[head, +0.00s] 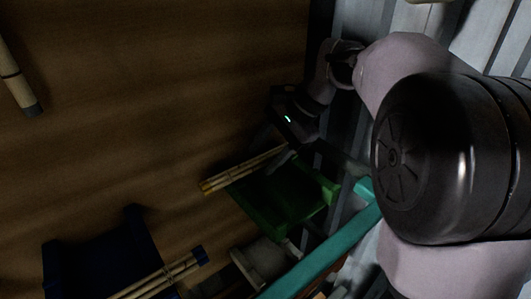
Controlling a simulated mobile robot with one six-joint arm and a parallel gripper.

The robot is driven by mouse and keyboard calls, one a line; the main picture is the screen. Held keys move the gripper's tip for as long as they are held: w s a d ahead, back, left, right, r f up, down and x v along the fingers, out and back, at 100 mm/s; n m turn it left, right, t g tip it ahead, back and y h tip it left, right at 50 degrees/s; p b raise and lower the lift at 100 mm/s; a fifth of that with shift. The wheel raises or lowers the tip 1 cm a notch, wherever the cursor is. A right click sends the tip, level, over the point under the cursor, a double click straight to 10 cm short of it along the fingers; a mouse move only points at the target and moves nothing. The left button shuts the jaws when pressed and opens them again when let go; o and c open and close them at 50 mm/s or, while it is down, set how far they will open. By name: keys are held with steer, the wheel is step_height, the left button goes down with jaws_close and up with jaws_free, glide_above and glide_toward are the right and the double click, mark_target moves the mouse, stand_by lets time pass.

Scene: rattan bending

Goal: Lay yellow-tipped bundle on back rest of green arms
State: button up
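The yellow-tipped bundle (238,172) of pale rattan poles lies slantwise in the head view, its yellow ends pointing to the lower left. It runs along the upper left edge of the green arms (287,204); whether it touches them or hangs just above cannot be told. My gripper (274,147) is at the bundle's upper right end, with a grey finger beside the poles and over the green arms. The darkness and the gripper's body hide its grip and the bundle's far end.
A blue-tipped bundle (172,276) lies by dark blue arms (100,262) at the lower left. A dark-tipped pole (16,78) is at the upper left. A teal beam (325,250) and a pale cylindrical thing (262,262) are close below the green arms. Brown floor is clear at upper middle.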

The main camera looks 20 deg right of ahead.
steer(key=shift+r, duration=0.1)
steer(key=p+v, duration=0.1)
steer(key=v, duration=0.1)
steer(key=shift+r, duration=0.3)
steer(key=s+d+p, duration=0.1)
steer(key=s+d, duration=0.4)
steer(key=d, duration=0.6)
steer(key=shift+d+r+p, duration=0.2)
steer(key=shift+d+p, duration=0.1)
steer(key=shift+p, duration=0.1)
